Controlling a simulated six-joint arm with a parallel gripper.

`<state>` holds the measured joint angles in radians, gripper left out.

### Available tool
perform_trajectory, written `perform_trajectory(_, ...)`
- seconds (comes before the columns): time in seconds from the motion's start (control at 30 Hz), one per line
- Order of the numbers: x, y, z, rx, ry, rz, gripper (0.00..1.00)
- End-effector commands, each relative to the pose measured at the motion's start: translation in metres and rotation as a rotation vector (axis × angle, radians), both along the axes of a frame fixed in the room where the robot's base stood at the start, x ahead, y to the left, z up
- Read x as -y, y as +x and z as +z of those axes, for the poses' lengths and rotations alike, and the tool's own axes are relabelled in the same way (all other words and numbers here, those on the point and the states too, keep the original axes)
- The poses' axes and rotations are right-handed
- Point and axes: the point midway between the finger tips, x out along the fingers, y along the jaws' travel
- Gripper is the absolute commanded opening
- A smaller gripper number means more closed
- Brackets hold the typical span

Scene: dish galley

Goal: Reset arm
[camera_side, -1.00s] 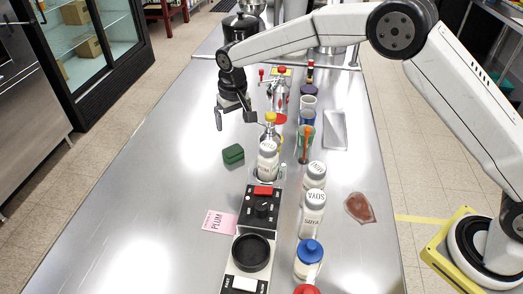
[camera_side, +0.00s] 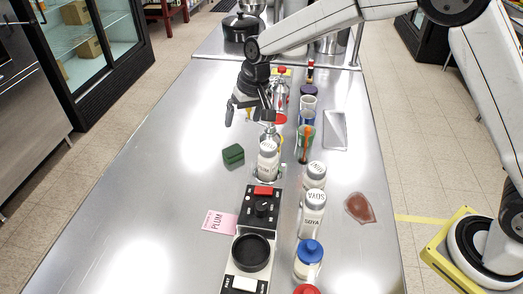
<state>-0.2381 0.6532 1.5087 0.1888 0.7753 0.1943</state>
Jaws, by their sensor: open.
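My gripper (camera_side: 248,118) hangs over the steel counter, left of the row of bottles, with its two fingers apart and pointing down. Its right finger overlaps the area just behind the white-capped bottle (camera_side: 268,162) in the picture. I cannot tell whether it touches anything there. A small yellow patch shows between the fingers, too small to identify. I see no object clearly gripped.
A row of bottles, including a SOYA bottle (camera_side: 313,212) and a blue-capped jar (camera_side: 308,262), runs along the counter (camera_side: 130,215). A black device (camera_side: 262,208), green block (camera_side: 233,155), PLUM card (camera_side: 219,222), brown patch (camera_side: 360,208) and grey tray (camera_side: 335,130) lie around it. The left side is clear.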

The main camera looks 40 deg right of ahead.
Motion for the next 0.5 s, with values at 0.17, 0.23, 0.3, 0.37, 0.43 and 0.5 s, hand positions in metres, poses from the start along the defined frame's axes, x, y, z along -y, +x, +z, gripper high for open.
perform_trajectory(0.17, 0.019, -0.030, 0.010, 0.028, 0.036, -0.036, 1.00)
perform_trajectory(0.23, 0.028, -0.043, 0.011, 0.036, 0.034, -0.044, 1.00)
perform_trajectory(0.3, 0.040, -0.056, 0.011, 0.044, 0.023, -0.048, 1.00)
perform_trajectory(0.37, 0.050, -0.068, 0.011, 0.049, 0.010, -0.048, 1.00)
perform_trajectory(0.43, 0.063, -0.083, 0.009, 0.054, -0.009, -0.046, 1.00)
perform_trajectory(0.5, 0.076, -0.099, 0.007, 0.058, -0.031, -0.040, 1.00)
